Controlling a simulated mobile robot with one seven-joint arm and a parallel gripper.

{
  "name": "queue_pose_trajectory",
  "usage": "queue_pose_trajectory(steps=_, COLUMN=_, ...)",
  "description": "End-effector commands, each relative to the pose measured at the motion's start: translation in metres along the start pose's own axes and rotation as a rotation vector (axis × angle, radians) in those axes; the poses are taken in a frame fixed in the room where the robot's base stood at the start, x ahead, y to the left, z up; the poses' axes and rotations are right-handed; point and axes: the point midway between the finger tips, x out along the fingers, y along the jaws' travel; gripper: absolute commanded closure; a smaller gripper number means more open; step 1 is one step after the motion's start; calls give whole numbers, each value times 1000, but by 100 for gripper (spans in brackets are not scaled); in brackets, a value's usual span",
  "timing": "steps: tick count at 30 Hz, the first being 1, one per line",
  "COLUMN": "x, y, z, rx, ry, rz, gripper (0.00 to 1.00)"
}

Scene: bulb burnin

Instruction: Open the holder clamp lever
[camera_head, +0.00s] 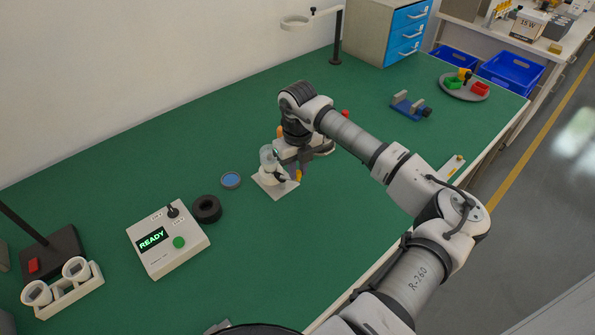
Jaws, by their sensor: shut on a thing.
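The holder (269,176) is a small white fixture on a pale square plate (283,190) on the green bench, near the middle of the head view. A clear bulb-like glass piece (267,155) stands upright in it. A small orange part, apparently the clamp lever (298,175), shows at the holder's right side. My gripper (295,166) is down at this right side, shut on what appears to be the lever. The arm's wrist hides part of the holder and the fingertips, so the exact contact cannot be made out.
A blue-topped round dish (231,180), a black ring (207,209) and a control box reading READY (167,240) stand left of the holder. A rack with white cups (64,290) is at lower left. A blue-and-grey vise (410,106) stands at right. Green bench between is clear.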

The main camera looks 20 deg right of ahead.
Motion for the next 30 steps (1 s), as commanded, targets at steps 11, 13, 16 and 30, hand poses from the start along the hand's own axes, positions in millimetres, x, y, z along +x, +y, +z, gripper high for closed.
queue_pose_trajectory(steps=11, x=6, y=-8, z=11, rx=-305, ry=-1, rz=-4, gripper=100)
queue_pose_trajectory(steps=13, x=5, y=-10, z=14, rx=-372, ry=-1, rz=-5, gripper=100)
queue_pose_trajectory(steps=16, x=4, y=-11, z=18, rx=-467, ry=-1, rz=-4, gripper=100)
queue_pose_trajectory(steps=30, x=1, y=-13, z=33, rx=-842, ry=0, rz=-2, gripper=100)
